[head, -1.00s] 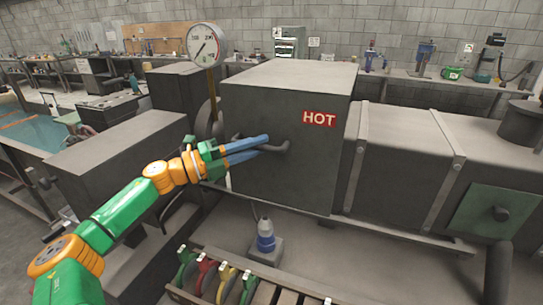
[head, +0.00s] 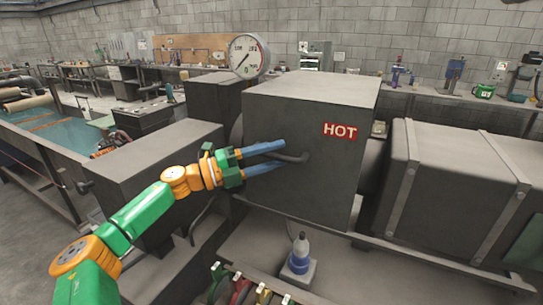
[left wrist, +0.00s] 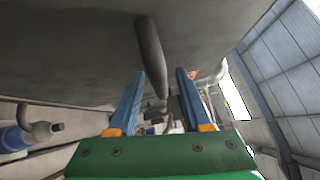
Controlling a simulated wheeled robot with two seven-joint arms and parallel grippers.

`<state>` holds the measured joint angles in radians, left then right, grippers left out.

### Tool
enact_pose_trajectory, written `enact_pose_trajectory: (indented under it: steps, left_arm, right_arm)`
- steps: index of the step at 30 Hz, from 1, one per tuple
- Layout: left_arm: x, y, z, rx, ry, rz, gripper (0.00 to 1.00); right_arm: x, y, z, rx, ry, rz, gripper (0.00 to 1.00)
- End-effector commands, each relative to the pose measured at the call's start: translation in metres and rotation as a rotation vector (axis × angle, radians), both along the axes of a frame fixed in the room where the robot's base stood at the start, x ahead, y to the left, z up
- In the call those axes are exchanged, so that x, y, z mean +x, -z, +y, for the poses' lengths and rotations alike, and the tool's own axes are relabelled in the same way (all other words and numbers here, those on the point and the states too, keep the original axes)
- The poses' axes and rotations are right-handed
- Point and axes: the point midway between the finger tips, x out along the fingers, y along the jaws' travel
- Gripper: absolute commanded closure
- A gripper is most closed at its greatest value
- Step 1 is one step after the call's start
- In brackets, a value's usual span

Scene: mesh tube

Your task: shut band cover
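The band cover (head: 300,195) is a large grey box with a red HOT label, in the middle of the head view. A dark bar handle (head: 293,158) stands out from its front face. My left gripper (head: 283,156) reaches in from the left with its two blue fingers apart, one above and one below the handle. In the left wrist view, the dark handle (left wrist: 151,50) runs between the open fingers (left wrist: 160,72), with room visible beside it. Whether a finger touches it I cannot tell. My right gripper is not in view.
A gauge (head: 248,55) stands behind the cover. A grey box (head: 155,175) lies to the left and a strapped grey housing (head: 450,185) to the right, with a gap beside the cover. A blue-and-grey plug (head: 300,255) sits below. Coloured clamps (head: 245,288) line the front.

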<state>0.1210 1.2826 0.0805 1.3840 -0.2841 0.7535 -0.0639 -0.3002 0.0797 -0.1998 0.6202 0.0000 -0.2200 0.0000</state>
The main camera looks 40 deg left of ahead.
Motion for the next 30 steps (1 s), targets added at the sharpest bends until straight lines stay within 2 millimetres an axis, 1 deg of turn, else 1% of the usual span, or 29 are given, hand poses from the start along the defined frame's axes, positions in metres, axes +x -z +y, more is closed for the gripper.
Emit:
enact_pose_trajectory:
  steps: [5,11,13,21,24,30]
  left_arm:
    - [-0.005,0.004,0.004,-0.001,-0.001,0.003,0.50]
    - [-0.021,0.009,0.013,0.002,0.001,0.006,0.50]
    - [-0.029,0.007,0.018,-0.003,0.001,0.002,0.50]
    - [-0.056,0.010,0.036,-0.003,-0.002,0.000,0.50]
    - [-0.060,0.010,0.039,-0.001,-0.002,0.000,0.50]
    - [-0.060,0.010,0.039,0.000,-0.002,0.000,0.50]
  right_arm:
    - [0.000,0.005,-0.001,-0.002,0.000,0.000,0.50]
    - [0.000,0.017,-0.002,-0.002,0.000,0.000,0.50]
    - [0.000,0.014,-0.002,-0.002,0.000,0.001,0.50]
    - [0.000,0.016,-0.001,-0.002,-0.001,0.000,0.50]
    - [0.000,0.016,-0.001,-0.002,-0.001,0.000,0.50]
    - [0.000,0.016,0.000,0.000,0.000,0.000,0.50]
